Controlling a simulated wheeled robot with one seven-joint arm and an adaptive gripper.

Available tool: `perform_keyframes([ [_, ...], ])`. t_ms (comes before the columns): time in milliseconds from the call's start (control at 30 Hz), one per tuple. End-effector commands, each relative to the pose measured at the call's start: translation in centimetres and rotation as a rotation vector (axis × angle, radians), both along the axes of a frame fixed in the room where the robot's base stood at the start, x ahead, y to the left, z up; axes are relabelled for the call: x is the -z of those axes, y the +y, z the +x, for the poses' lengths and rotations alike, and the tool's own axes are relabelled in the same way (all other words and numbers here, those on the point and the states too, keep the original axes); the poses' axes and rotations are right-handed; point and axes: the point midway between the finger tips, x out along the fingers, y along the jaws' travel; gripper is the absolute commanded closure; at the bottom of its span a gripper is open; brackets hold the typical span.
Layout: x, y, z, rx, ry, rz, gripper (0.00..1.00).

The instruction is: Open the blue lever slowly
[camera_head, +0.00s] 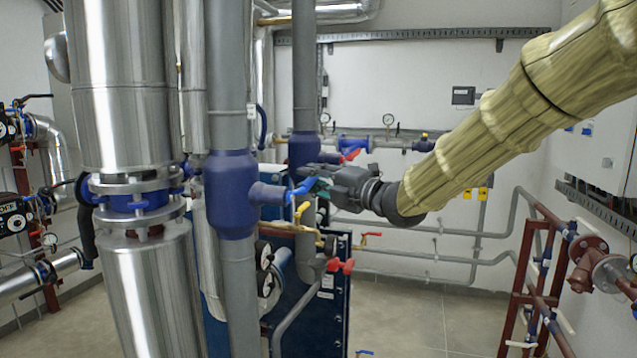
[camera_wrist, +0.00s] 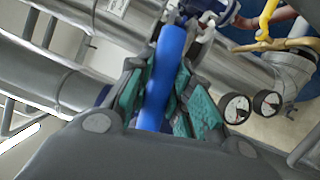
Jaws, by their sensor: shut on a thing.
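The blue lever (camera_head: 303,188) sits on a short branch to the right of the blue-collared grey pipe (camera_head: 229,190) in the head view. My gripper (camera_head: 318,184) reaches in from the right and is shut on the lever. In the wrist view the lever (camera_wrist: 163,75) runs between the two teal-padded fingers of my gripper (camera_wrist: 160,95), and its far end meets a valve body near the top. The fingers hide part of the lever's sides.
A yellow handle (camera_head: 302,210) is just below my gripper, and red handles (camera_head: 341,266) are lower right. A large silver pipe (camera_head: 120,80) stands at left. Round gauges (camera_wrist: 251,106) show in the wrist view. Open floor (camera_head: 430,315) lies at lower right.

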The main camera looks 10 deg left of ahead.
Motion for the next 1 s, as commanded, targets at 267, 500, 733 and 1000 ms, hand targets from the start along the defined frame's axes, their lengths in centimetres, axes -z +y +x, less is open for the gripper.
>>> perform_keyframes([
  [267,-0.1,-0.2,0.1,0.003,0.0,0.003,0.56],
  [500,0.0,-0.1,0.0,0.002,0.001,0.001,0.56],
  [733,0.1,-1.5,-0.8,0.001,0.001,0.001,0.56],
  [1000,0.4,-5.7,-3.3,0.004,0.001,0.001,0.56],
])
